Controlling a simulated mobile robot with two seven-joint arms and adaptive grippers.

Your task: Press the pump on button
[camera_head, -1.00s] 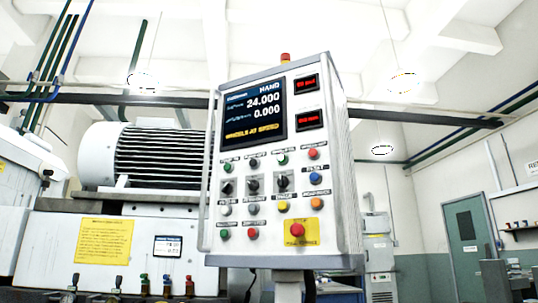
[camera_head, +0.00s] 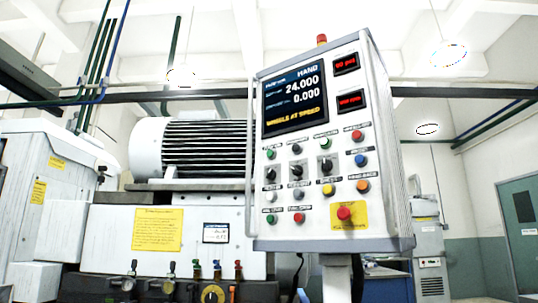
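The control panel (camera_head: 315,235) stands upright, right of centre, on a post. Its screen (camera_head: 294,98) reads HAND, 24.000, 0.000 and WHEELS AT SPEED. Below are rows of small buttons and knobs: green buttons (camera_head: 325,142) and (camera_head: 270,218), red buttons (camera_head: 357,135) and (camera_head: 298,218), a blue button (camera_head: 361,160), a white button (camera_head: 271,198), a yellow button (camera_head: 328,190) and an orange button (camera_head: 362,186). The labels are too small to read, so I cannot tell which button is pump on. Neither of my grippers is in view.
A large red button (camera_head: 344,213) sits on a yellow plate at the panel's lower right. A handle bar (camera_head: 250,170) runs along the panel's left edge. A motor (camera_head: 147,149) and machine body stand behind it. A grey cabinet (camera_head: 431,255) stands at the right.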

